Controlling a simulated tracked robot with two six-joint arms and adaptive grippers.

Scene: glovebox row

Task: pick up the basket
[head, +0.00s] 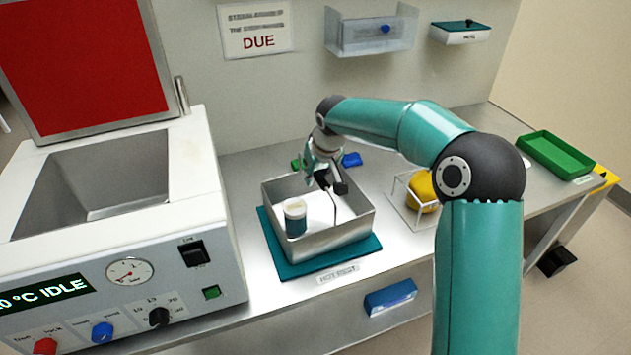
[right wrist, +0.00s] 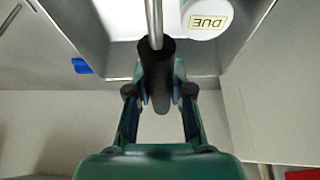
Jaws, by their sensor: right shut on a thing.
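The basket (head: 345,237) is an open metal box on a teal mat (head: 290,268), with a white floor and a thin rod handle with a black grip (right wrist: 155,65). A white-lidded jar (head: 295,218) with a teal band stands inside at the left; its lid reads DUE in the right wrist view (right wrist: 208,18). My right gripper (head: 324,178) is over the back part of the basket. In the right wrist view its fingers (right wrist: 160,98) are shut on the black grip. I cannot tell whether the basket touches the mat. My left gripper is not in view.
A steel bath unit (head: 120,225) with a raised red lid stands close at the left. A wire rack (head: 397,200) with a yellow thing (head: 422,188) is at the right, and a green tray (head: 556,155) farther right. Blue and green small things lie behind the basket.

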